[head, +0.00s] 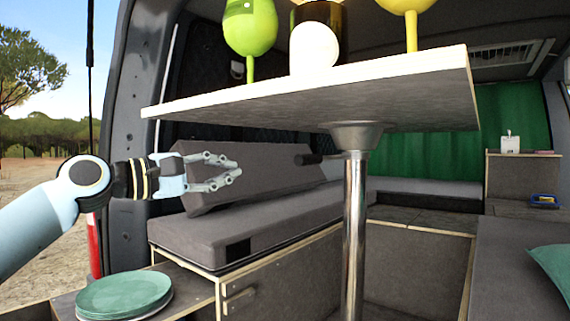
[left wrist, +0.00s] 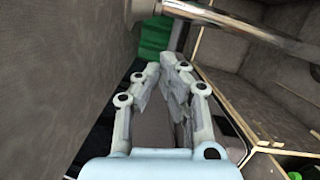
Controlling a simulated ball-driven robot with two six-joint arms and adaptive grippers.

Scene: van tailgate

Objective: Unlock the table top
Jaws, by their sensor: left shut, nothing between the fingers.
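The table top (head: 320,88) is a pale-edged board seen from slightly below. It sits on a shiny metal post (head: 354,225) with a flared grey mount (head: 357,134) under the board. My right gripper is not in view.
A green glass (head: 250,30), a dark bottle with a white label (head: 314,47) and a yellow glass (head: 410,10) stand on the table top. Green plates (head: 124,295) lie at the lower left. Grey bench cushions (head: 245,228) are behind my gripper.

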